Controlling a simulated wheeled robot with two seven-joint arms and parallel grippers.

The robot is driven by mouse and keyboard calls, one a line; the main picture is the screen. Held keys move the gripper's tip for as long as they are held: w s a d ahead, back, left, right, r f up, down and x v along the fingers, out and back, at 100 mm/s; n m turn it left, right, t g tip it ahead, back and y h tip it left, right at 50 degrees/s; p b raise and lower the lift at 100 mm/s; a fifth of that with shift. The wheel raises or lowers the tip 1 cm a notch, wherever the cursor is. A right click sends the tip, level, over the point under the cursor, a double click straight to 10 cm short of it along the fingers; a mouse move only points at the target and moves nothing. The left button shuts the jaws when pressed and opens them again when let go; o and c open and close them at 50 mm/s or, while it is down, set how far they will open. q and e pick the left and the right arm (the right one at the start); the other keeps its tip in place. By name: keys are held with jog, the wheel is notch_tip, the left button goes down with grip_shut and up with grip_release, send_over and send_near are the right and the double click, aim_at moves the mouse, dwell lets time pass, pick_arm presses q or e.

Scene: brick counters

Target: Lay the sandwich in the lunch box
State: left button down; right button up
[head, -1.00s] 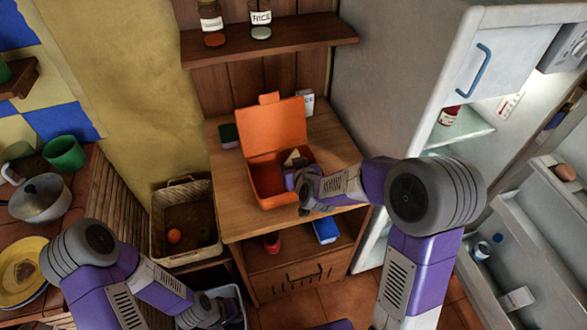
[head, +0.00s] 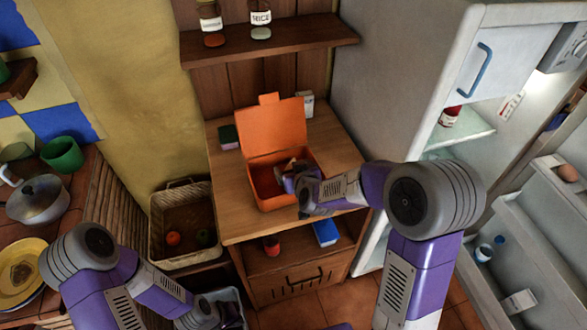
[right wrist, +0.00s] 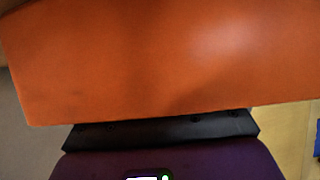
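The orange lunch box (head: 275,125) stands on the wooden cabinet top with its lid raised at the back. My right gripper (head: 284,180) reaches into its open body from the right. A small pale-brown patch of what looks like the sandwich (head: 298,163) shows beside the gripper, inside the box opening; the rest is hidden. In the right wrist view, an orange lunch box surface (right wrist: 160,60) fills most of the picture and hides the fingertips, so their opening does not show. My left gripper (head: 205,315) hangs low at the bottom left, its fingers unclear.
A sponge (head: 229,137) and a white carton (head: 304,104) stand on the wooden top (head: 335,150) beside the box. A wicker basket (head: 160,225) holds red and green round items. The fridge (head: 395,80) stands open at right. A shelf (head: 270,42) with jars hangs above.

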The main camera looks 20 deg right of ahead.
jog(key=shift+r+p, duration=0.45)
jog(key=shift+r, duration=0.05)
jog(key=p+v, duration=0.2)
jog(key=v, duration=1)
